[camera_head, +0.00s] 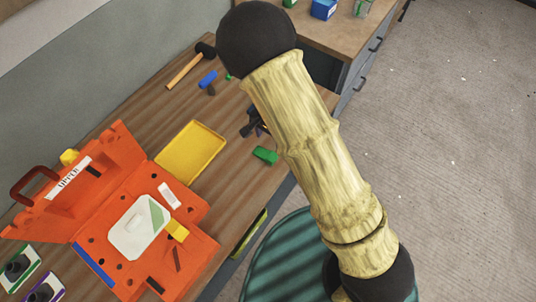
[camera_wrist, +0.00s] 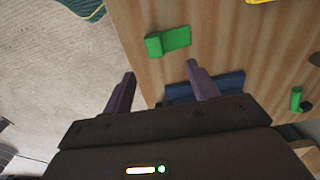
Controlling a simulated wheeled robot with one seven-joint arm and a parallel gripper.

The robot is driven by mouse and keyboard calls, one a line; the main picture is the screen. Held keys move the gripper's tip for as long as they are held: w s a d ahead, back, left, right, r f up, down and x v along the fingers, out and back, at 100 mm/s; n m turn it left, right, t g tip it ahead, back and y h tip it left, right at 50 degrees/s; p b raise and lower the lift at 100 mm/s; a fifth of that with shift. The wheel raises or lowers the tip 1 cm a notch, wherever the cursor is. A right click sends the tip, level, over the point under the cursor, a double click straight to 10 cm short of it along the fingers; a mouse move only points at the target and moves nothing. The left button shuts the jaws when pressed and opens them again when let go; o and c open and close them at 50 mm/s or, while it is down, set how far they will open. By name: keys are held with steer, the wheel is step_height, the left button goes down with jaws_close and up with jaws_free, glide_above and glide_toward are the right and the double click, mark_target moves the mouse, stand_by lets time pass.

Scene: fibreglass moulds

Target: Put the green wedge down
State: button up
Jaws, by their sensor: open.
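The green wedge (camera_head: 265,155) lies on the wooden table near its right edge, beside my arm. In the wrist view the green wedge (camera_wrist: 170,42) rests flat on the wood just beyond my fingertips, apart from them. My gripper (camera_wrist: 161,69) is open, its two dark fingers spread with nothing between them.
A yellow tray (camera_head: 219,142) and an open orange case (camera_head: 190,240) lie on the table (camera_head: 128,105). A hammer (camera_head: 185,70) and blue cylinder (camera_head: 208,78) lie farther back. A dark blue object (camera_wrist: 232,84) is near my right finger; another green piece (camera_wrist: 296,99) stands right.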

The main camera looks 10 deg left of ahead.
glide_above(271, 155)
steer(key=f, duration=0.5)
steer(key=shift+a+f+p, duration=0.2)
steer(key=shift+a+p, duration=0.1)
steer(key=shift+p, duration=0.05)
steer(key=shift+d+f, duration=0.1)
steer(key=shift+f, duration=0.15)
steer(key=f, duration=0.1)
steer(key=f+p, duration=0.2)
steer(key=f, duration=0.1)
steer(key=shift+d, duration=0.3)
steer(key=shift+f, duration=0.3)
steer(key=shift+s+a, duration=0.1)
steer(key=shift+s, duration=0.1)
steer(key=shift+w, duration=0.1)
